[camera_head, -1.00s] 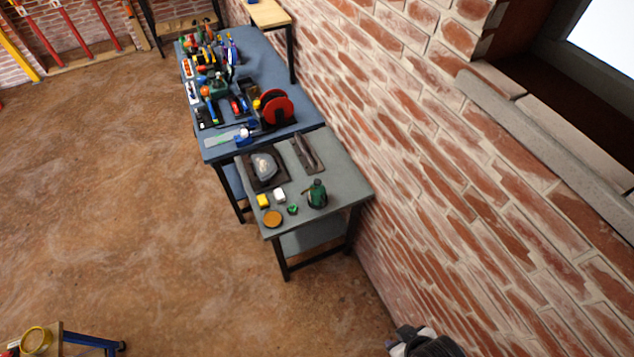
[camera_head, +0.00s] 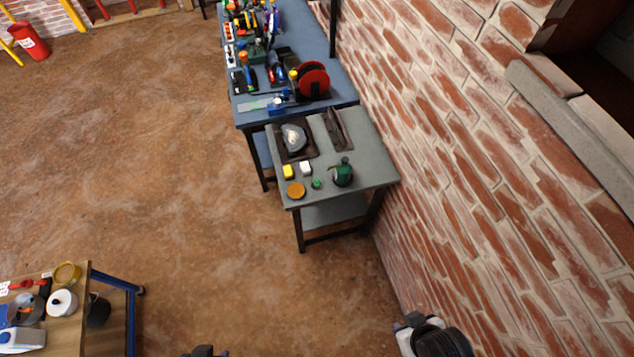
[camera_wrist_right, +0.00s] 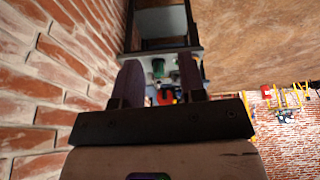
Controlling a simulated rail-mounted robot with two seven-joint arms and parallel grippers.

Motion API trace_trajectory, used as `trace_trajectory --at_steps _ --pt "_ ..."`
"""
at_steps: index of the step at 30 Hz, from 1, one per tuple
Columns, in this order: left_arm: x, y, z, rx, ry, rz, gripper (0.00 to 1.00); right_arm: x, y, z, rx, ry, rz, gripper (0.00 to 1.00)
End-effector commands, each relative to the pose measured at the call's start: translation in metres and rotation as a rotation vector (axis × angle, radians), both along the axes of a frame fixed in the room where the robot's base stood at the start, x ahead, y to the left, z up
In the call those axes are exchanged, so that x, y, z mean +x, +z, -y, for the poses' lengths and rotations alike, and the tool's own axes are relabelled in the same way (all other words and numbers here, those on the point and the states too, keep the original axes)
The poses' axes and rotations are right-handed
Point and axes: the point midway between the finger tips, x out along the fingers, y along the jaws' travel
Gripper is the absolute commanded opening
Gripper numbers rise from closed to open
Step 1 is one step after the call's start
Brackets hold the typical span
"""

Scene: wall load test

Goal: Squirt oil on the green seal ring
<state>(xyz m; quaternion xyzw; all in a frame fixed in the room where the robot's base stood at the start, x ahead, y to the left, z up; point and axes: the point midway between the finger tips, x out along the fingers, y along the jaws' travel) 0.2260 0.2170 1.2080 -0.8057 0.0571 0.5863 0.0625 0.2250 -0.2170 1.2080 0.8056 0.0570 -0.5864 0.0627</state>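A small green item (camera_head: 316,183), which looks like the green seal ring, lies near the front edge of the small grey table in the head view. A dark green oil can (camera_head: 342,173) stands upright just right of it. The can also shows in the right wrist view (camera_wrist_right: 158,68), between my fingers but far beyond them. My right gripper (camera_wrist_right: 160,68) has its two fingers apart with nothing between them. In the head view, my right arm's end is at the bottom right, well short of the table. A dark piece at the bottom edge may be my left gripper (camera_head: 205,352); its fingers are not visible.
The grey table (camera_head: 375,165) also holds a yellow block (camera_head: 288,171), a white block (camera_head: 305,168), an orange-brown disc (camera_head: 296,190) and dark trays. A cluttered blue bench (camera_head: 340,95) adjoins it. A brick wall (camera_head: 480,170) runs along the right. Open floor lies left.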

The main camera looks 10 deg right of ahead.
Motion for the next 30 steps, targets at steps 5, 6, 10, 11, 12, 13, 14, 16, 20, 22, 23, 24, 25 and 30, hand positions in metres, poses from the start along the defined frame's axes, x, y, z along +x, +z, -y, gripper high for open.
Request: trace_trajectory --at_steps 5,6,10,11,12,13,14,16,20,22,23,24,25,30 --pt "0.0000 0.0000 0.0000 0.000 0.000 0.000 0.43 0.0001 0.0000 0.0000 0.000 0.000 0.000 0.21" --pt "0.0000 0.0000 0.0000 0.000 0.000 0.000 0.43 0.0001 0.0000 0.0000 0.000 0.000 0.000 0.17" --pt "0.0000 0.0000 0.0000 0.000 0.000 0.000 0.43 0.0001 0.0000 0.0000 0.000 0.000 0.000 0.04" --pt "0.0000 0.0000 0.0000 0.000 0.000 0.000 0.43 0.0001 0.0000 0.0000 0.000 0.000 0.000 0.01" --pt "0.0000 0.0000 0.0000 0.000 0.000 0.000 0.43 0.0001 0.0000 -0.0001 0.000 0.000 0.000 0.00" --pt "0.0000 0.0000 0.0000 0.000 0.000 0.000 0.43 0.0001 0.0000 0.0000 0.000 0.000 0.000 0.00" --pt "0.0000 0.0000 0.0000 0.000 0.000 0.000 0.43 0.0001 0.0000 0.0000 0.000 0.000 0.000 0.00" --pt "0.0001 0.0000 0.0000 0.000 0.000 0.000 0.43 0.0001 0.0000 0.0000 0.000 0.000 0.000 0.00" --pt "0.0000 0.0000 0.0000 0.000 0.000 0.000 0.43 0.0002 0.0001 -0.0001 0.000 0.000 0.000 0.00" --pt "0.0001 0.0000 0.0000 0.000 0.000 0.000 0.43 0.0002 0.0001 -0.0001 0.000 0.000 0.000 0.00" --pt "0.0001 0.0000 0.0000 0.000 0.000 0.000 0.43 0.0002 0.0001 -0.0001 0.000 0.000 0.000 0.00" --pt "0.0001 0.0000 0.0000 0.000 0.000 0.000 0.43 0.0002 0.0001 -0.0001 0.000 0.000 0.000 0.00" --pt "0.0001 0.0000 0.0000 0.000 0.000 0.000 0.43 0.0002 0.0001 -0.0001 0.000 0.000 0.000 0.00" --pt "0.0001 0.0000 0.0000 0.000 0.000 0.000 0.43 0.0002 0.0001 -0.0001 0.000 0.000 0.000 0.00"
